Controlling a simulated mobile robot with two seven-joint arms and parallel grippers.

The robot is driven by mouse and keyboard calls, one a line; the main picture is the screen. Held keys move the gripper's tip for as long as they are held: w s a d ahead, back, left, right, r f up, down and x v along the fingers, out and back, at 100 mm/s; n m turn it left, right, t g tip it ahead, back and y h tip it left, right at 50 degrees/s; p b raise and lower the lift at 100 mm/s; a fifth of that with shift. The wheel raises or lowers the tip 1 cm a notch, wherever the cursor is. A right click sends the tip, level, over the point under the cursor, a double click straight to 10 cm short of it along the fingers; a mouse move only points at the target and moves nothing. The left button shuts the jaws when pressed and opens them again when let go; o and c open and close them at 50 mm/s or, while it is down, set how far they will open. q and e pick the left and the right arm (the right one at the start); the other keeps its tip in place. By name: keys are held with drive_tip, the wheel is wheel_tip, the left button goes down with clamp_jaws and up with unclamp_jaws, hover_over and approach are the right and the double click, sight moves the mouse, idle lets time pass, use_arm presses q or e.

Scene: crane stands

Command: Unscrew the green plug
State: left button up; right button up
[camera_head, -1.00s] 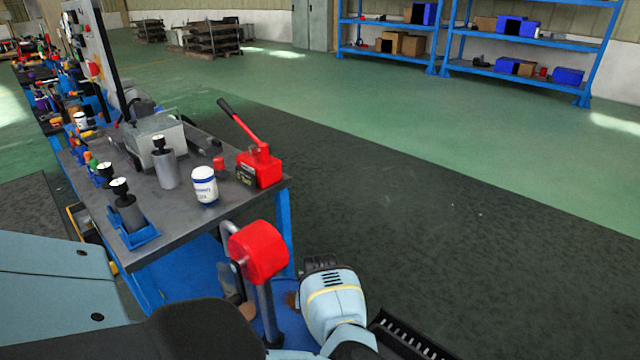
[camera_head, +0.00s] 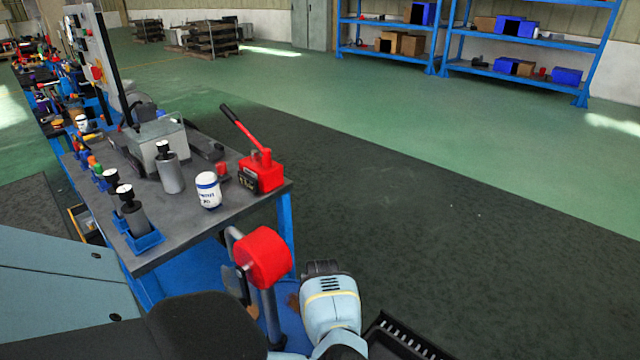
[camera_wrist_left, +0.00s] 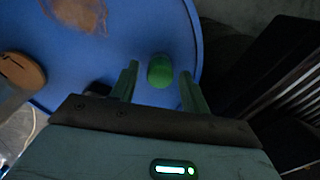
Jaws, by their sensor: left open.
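The green plug (camera_wrist_left: 160,71) is a small rounded green piece on the blue round surface in the left wrist view. My left gripper (camera_wrist_left: 159,68) is open, with one finger on each side of the plug. Gaps show between the plug and both fingers, so they do not appear to touch it. In the head view, my light-blue left forearm (camera_head: 331,303) is beside the stand's blue surface. The fingers and plug are hidden there. My right gripper is in neither view.
A red cylinder (camera_head: 264,257) on a grey post stands just left of my arm. A workbench (camera_head: 190,228) beyond it holds a red hand pump (camera_head: 260,170), a white bottle (camera_head: 208,190) and grey cylinders. A black slatted part (camera_head: 400,338) lies right of my arm. Open floor lies further right.

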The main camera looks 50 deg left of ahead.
use_arm(q)
drive_tip(key=shift+m, duration=0.3)
drive_tip(key=m+p, duration=0.1)
drive_tip(key=m, duration=0.2)
drive_tip(key=shift+r+p, duration=0.1)
drive_tip(key=shift+p, duration=0.2)
drive_tip(key=shift+m, duration=1.1)
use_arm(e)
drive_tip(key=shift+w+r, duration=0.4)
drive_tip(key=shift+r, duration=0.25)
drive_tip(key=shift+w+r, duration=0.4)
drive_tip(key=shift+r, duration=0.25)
use_arm(q)
drive_tip(key=m+p, duration=0.1)
drive_tip(key=m, duration=0.1)
drive_tip(key=shift+m, duration=0.4)
drive_tip(key=shift+m+p, duration=0.4)
drive_tip(key=shift+m, duration=0.8)
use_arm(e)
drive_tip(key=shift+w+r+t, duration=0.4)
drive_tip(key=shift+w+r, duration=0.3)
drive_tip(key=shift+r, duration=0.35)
